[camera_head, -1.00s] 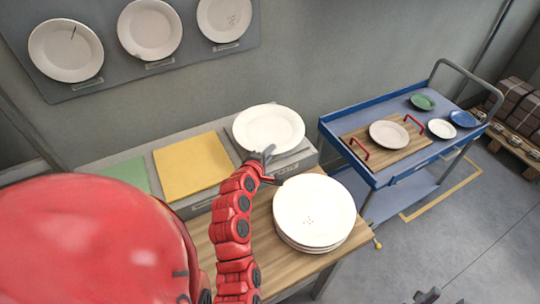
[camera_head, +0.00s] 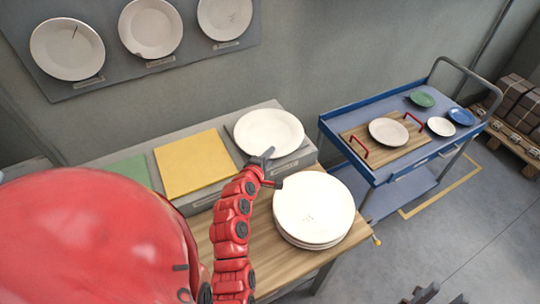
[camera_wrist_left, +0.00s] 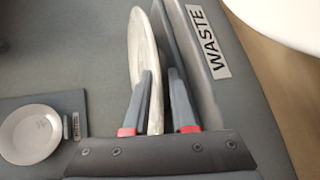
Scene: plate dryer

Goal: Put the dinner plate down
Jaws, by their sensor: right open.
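The white dinner plate (camera_head: 269,131) lies about flat on the grey block at the far right end of the counter. In the left wrist view the plate (camera_wrist_left: 146,60) shows edge-on, beside the wall with the "WASTE" label (camera_wrist_left: 208,42). My left gripper (camera_head: 267,167) is at the plate's near rim. Its fingers (camera_wrist_left: 160,85) stand either side of the rim, with a visible gap between the plate and the right-hand finger. My right gripper (camera_head: 440,295) is open and empty, only partly in view at the bottom edge, away from the plate.
A stack of white plates (camera_head: 314,208) stands on the wooden table (camera_head: 262,240) close to my left gripper. A yellow panel (camera_head: 192,163) and a green panel (camera_head: 130,170) lie to the left. A blue cart (camera_head: 376,178) with plates stands right. Plates hang on the wall board (camera_head: 185,66).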

